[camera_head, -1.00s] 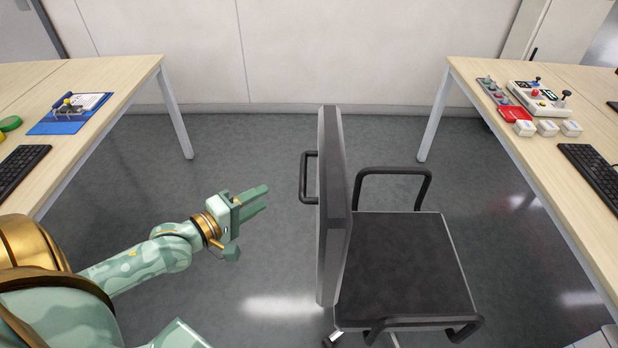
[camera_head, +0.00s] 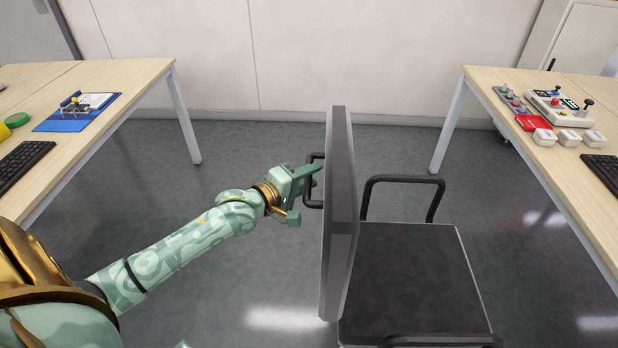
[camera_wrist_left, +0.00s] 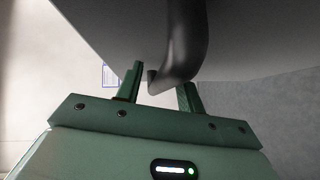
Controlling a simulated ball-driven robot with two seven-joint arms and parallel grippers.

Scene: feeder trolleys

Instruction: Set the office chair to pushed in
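The office chair stands between two desks, its dark grey seat (camera_head: 415,280) to the right and its tall backrest (camera_head: 340,215) edge-on towards me. A black loop handle (camera_head: 313,204) sticks out from the back of the backrest. My left gripper (camera_head: 308,178) is at this handle, left of the backrest. In the left wrist view, the fingers of my left gripper (camera_wrist_left: 161,82) stand apart, with the curved black handle bar (camera_wrist_left: 184,45) between them. There is visible space beside the bar, and I cannot tell if a finger touches it. My right gripper is not in view.
The right desk (camera_head: 535,165) bears a control box, a red tray, white blocks and a keyboard; the chair seat faces it. The grey floor (camera_head: 250,150) between the desks is otherwise clear.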

